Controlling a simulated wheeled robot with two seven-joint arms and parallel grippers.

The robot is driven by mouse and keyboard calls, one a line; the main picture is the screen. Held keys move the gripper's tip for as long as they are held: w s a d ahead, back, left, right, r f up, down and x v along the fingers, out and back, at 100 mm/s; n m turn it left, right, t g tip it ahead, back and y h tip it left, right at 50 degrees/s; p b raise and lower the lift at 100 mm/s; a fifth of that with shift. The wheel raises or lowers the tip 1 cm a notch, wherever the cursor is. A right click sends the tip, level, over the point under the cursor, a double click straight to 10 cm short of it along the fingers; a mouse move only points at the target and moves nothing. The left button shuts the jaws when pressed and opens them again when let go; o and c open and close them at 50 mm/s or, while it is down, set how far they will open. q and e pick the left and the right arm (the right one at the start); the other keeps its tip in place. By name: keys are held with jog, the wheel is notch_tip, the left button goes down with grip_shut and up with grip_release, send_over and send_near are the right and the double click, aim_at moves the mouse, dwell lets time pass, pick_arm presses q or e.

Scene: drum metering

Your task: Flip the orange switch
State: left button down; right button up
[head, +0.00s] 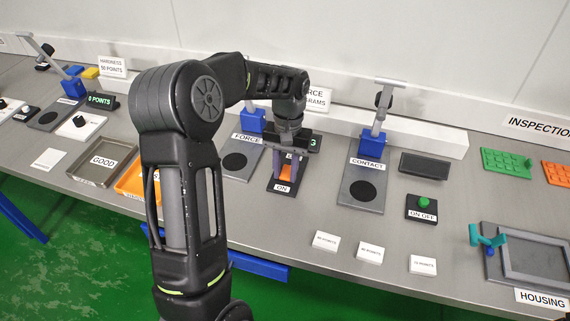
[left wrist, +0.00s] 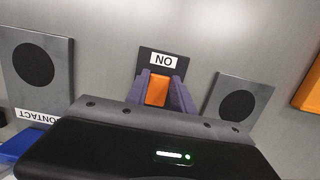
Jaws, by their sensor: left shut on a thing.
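The orange switch (head: 286,172) sits on a dark base plate with an "ON" label, between the FORCE and CONTACT stations. My left gripper (head: 287,174) points down over it from above, with its fingers on either side of the orange part. In the left wrist view the switch (left wrist: 158,90) shows between the two purple-grey fingers of the gripper (left wrist: 161,92), which are shut on it. The gripper body hides the near part of the switch base. My right gripper is not in view.
The FORCE plate (head: 236,160) and the CONTACT plate (head: 362,194) flank the switch. A green ON OFF button (head: 424,202) lies further right. Several white labelled blocks lie near the front edge, including one block (head: 326,241). An orange tray (head: 131,184) is left of my arm.

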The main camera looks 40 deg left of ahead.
pick_arm(q)
jog(key=shift+w+a+r+g+h+p, duration=0.1)
jog(key=shift+w+r+g+h+p, duration=0.25)
jog(key=shift+g+p, duration=0.65)
jog(key=shift+f+g+p, duration=0.15)
jog(key=shift+g+p, duration=0.25)
jog(key=shift+p, duration=0.35)
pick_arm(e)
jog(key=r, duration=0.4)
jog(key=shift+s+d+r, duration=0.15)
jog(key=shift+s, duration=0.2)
pick_arm(q)
jog(key=c, duration=1.1)
grip_release()
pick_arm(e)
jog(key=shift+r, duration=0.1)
